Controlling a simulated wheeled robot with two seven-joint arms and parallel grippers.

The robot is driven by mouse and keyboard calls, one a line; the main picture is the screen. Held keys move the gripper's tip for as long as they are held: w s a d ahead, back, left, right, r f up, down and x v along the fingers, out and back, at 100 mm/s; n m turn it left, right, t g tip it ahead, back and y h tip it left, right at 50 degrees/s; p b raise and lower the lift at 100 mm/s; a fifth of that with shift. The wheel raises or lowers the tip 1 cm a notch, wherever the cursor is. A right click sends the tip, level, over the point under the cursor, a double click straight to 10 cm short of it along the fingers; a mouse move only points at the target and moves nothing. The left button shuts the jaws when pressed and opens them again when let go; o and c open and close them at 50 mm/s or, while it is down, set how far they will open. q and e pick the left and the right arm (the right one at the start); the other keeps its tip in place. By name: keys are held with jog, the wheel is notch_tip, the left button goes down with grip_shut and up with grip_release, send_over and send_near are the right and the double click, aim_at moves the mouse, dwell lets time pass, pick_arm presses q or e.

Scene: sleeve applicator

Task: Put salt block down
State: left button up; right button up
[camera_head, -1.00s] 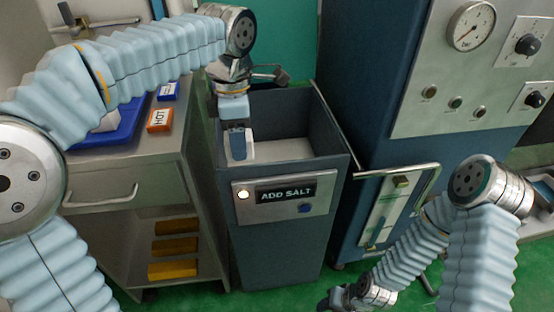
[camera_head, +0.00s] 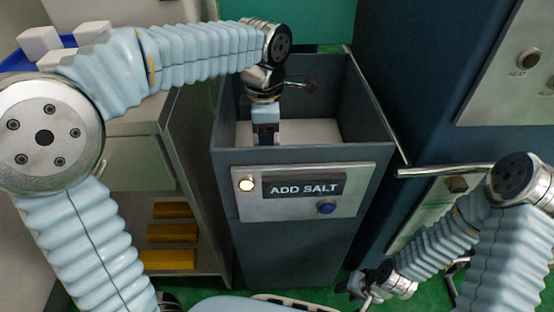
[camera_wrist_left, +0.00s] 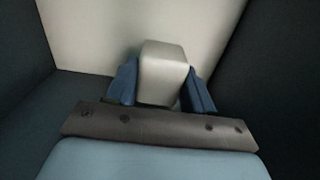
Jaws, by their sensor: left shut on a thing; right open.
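My left gripper (camera_head: 265,137) reaches down inside the open grey bin (camera_head: 228,120) marked ADD SALT. In the left wrist view its two blue fingers (camera_wrist_left: 162,88) are shut on a pale salt block (camera_wrist_left: 163,62). The block is over the light floor of the bin (camera_wrist_left: 100,30); whether it touches the floor I cannot tell. In the head view the block is hidden behind the bin's front wall and the gripper. My right gripper (camera_head: 366,290) is open and empty, low at the right, in front of the dark blue cabinet.
The bin's front panel carries a lit lamp (camera_head: 246,184) and a blue button (camera_head: 326,207). More white blocks (camera_head: 40,42) sit on a blue tray (camera_head: 14,62) at the upper left. A metal handle (camera_head: 440,172) juts out at the right. Yellow bars (camera_head: 172,233) lie on lower shelves.

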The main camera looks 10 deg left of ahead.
pick_arm(q)
jog(key=shift+f+b, duration=0.65)
jog(key=shift+f, duration=2.4)
jog(key=shift+f, duration=0.1)
jog(key=o, duration=1.3)
jog(key=shift+o, duration=0.2)
notch_tip(320, 180, up, 12)
jog(key=p, duration=0.3)
